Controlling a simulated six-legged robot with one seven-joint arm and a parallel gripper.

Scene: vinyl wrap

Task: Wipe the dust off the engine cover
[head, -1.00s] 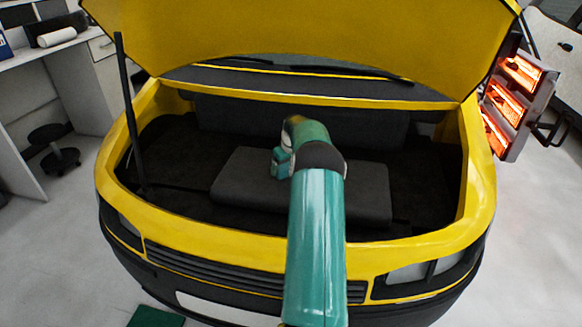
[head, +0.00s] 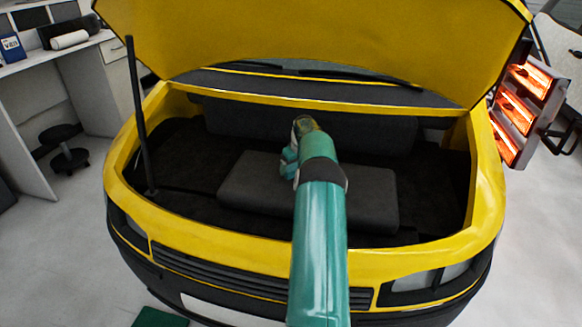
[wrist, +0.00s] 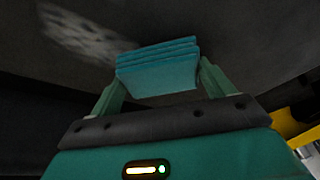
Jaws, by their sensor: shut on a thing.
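The engine cover (head: 355,200) is a dark grey slab in the middle of the open engine bay. In the wrist view a dark grey surface (wrist: 260,40) fills the top, with a pale, streaky dust patch (wrist: 85,35) at upper left. My gripper (wrist: 161,72) is shut on a folded teal cloth (wrist: 158,80), a layered pad between its two fingers. The cloth is just right of and below the dust patch in the picture; I cannot tell whether it touches the surface.
The raised yellow hood (head: 310,45) hangs over the bay, with a black prop rod (head: 139,115) at the left. The yellow front rim (head: 210,232) borders the bay. A glowing heater (head: 522,110) stands at the right, and a desk (head: 85,80) and stool (head: 65,150) at the left.

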